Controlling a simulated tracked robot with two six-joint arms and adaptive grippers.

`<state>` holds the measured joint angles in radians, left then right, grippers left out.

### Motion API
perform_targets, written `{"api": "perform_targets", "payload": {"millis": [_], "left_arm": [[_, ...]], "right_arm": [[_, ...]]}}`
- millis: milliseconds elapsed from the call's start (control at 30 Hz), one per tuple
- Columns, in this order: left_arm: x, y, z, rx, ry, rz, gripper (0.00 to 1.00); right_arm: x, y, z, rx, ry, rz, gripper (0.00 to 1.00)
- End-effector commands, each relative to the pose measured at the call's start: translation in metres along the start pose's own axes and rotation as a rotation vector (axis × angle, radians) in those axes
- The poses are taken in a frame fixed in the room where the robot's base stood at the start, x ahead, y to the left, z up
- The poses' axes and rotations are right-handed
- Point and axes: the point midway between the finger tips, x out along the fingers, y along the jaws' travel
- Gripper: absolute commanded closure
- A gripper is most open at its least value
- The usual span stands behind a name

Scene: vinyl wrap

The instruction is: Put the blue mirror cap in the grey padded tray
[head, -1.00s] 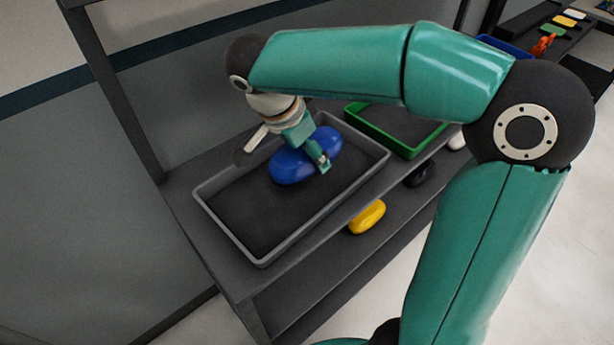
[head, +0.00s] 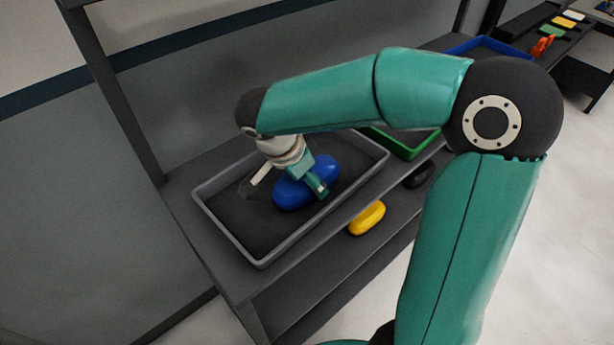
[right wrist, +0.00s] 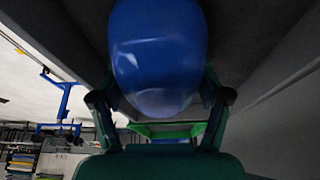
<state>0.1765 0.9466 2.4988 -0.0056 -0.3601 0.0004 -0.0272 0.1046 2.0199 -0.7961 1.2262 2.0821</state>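The blue mirror cap (head: 322,170) is inside the grey padded tray (head: 250,232) on the shelf, towards its right part in the head view. My right gripper (head: 308,184) reaches down over the cap, with its fingers on either side. In the right wrist view the blue cap (right wrist: 158,50) fills the space between the two fingers (right wrist: 160,105), and the gripper looks shut on it. The arm and hand hide part of the cap. I cannot tell whether its underside touches the tray floor. My left gripper is not in view.
A green-rimmed tray (head: 420,150) stands just beyond the grey tray. A blue tray (head: 487,46) is farther back. The grey tray's left part is clear.

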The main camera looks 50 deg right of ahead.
Motion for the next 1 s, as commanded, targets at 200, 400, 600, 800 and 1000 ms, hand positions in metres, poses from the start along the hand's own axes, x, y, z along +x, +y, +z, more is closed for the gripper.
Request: {"api": "perform_targets", "payload": {"millis": [200, 400, 600, 800, 1000], "left_arm": [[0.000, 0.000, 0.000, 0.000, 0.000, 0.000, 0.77], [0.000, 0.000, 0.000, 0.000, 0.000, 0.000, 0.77], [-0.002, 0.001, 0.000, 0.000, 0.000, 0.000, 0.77], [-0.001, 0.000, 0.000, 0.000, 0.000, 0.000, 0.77], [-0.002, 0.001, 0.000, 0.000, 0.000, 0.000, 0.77]], "right_arm": [[0.000, 0.000, 0.000, -0.001, 0.000, 0.000, 0.00], [0.000, 0.000, 0.000, -0.001, 0.000, 0.000, 0.00], [-0.004, -0.001, 0.000, -0.001, 0.000, -0.002, 0.00], [-0.033, -0.001, 0.001, -0.003, -0.001, -0.006, 0.00], [-0.075, -0.002, 0.001, -0.002, -0.001, -0.007, 0.00]]}}
